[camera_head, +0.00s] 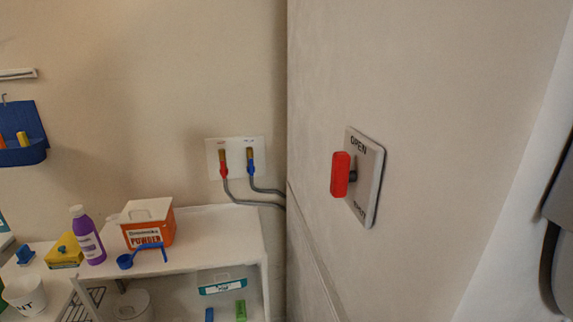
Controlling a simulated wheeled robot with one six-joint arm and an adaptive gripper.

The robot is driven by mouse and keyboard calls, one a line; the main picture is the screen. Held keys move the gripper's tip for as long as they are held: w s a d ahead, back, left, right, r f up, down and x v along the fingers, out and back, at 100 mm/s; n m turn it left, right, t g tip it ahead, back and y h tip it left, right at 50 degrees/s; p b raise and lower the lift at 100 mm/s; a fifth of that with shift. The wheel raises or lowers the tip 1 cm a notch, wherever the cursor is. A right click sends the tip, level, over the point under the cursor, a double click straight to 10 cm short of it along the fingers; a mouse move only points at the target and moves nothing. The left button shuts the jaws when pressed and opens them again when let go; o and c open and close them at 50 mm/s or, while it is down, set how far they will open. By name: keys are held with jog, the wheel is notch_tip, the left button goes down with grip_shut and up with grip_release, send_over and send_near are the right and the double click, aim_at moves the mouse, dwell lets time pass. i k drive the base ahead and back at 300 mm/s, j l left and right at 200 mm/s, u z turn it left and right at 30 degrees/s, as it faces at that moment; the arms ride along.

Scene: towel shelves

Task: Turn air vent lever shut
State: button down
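The red lever (340,175) stands out from a pale plate (373,185) on the side wall right of centre. The lever is upright, its long side running up and down. The plate reads "OPEN" at its top, and a second word near its bottom is too small and slanted to read. No gripper shows in this view, and nothing touches the lever.
A white shelf unit (225,228) at lower left holds an orange powder box (150,224), a purple bottle (88,238) and a blue scoop (140,256). Hose taps (236,160) sit on the back wall. The space around the lever looks clear.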

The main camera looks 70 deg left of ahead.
aim_at(341, 175)
jog(key=u, duration=1.4)
